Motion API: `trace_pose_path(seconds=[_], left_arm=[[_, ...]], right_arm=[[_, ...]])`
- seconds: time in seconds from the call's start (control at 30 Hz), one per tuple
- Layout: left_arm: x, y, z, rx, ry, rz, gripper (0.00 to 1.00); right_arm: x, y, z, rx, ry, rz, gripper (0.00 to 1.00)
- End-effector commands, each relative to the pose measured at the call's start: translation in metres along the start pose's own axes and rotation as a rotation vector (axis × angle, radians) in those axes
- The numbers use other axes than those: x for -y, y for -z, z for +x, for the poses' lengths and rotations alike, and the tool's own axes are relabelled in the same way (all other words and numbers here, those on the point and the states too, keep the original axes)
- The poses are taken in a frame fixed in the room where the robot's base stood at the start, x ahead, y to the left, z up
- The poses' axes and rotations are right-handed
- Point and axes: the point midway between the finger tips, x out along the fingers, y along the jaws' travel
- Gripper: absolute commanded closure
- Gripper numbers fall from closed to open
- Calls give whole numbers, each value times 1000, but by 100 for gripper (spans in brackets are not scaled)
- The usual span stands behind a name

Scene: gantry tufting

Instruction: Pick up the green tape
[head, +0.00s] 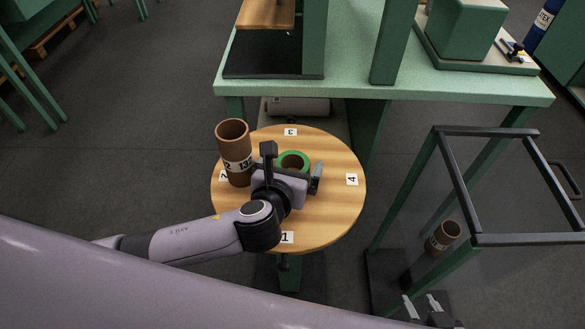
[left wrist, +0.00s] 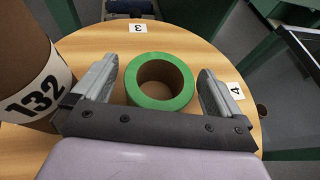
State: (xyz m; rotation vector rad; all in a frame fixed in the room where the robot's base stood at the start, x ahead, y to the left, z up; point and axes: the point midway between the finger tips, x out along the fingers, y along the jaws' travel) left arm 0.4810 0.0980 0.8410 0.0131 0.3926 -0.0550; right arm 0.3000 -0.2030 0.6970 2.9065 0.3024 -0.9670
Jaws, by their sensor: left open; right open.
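The green tape (head: 292,154) is a roll lying flat on the round wooden table top (head: 335,205), with a brown core. In the left wrist view the green tape (left wrist: 150,100) sits between the two fingers of my left gripper (left wrist: 157,74), with a visible gap on each side. My left gripper (head: 293,165) is open and over the table, partly hiding the roll in the head view. My right gripper (head: 422,304) shows at the bottom edge, open and empty, away from the table.
A tall brown tube (head: 233,150) marked 132 stands left of the tape; it also shows in the left wrist view (left wrist: 28,60). Number labels mark the table top. A green bench (head: 450,88) stands behind. A dark-framed cart (head: 470,189) holding a brown tube (head: 443,236) is at right.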

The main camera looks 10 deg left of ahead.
Motion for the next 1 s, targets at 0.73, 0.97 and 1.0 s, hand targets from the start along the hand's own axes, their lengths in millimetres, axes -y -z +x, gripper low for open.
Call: trace_pose_path(seconds=[0.73,0.97,1.0], left_arm=[[0,0,6,0,2,-1,53],[0,-12,2,2,0,-2,53],[0,-16,0,3,1,-2,53]], right_arm=[[0,2,1,-4,-1,-1,57],[-1,4,-1,-5,-1,-1,57],[-1,5,-1,-5,-1,-1,57]])
